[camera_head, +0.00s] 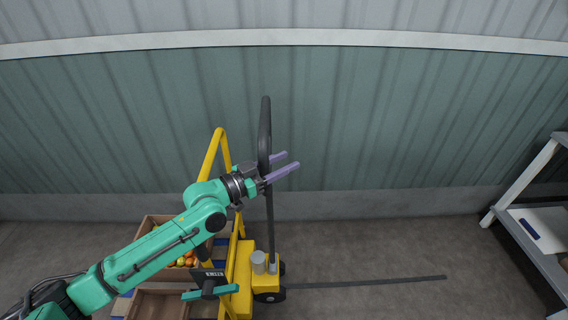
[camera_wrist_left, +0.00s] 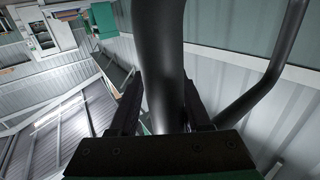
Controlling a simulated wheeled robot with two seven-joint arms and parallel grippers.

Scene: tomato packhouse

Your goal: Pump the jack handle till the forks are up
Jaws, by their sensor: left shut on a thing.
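The jack handle (camera_head: 265,125) is a dark bar with a long loop at its top, standing close to upright on the yellow jack (camera_head: 242,280). My left gripper (camera_head: 291,160) reaches it from the left at the lower part of the loop, its purple fingers pointing right past the bar. In the left wrist view the thick dark handle (camera_wrist_left: 160,65) runs between the fingers (camera_wrist_left: 160,118), which are shut on it. The forks are hidden by the load and my arm, so their height cannot be told. My right gripper is not in view.
Wooden crates (camera_head: 147,308), one with tomatoes (camera_head: 187,261), stand left of the jack behind a yellow frame (camera_head: 211,153). A corrugated wall (camera_head: 400,120) is behind. A shelf rack (camera_head: 547,252) stands at far right. The floor (camera_head: 400,250) between is clear, with a dark line.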

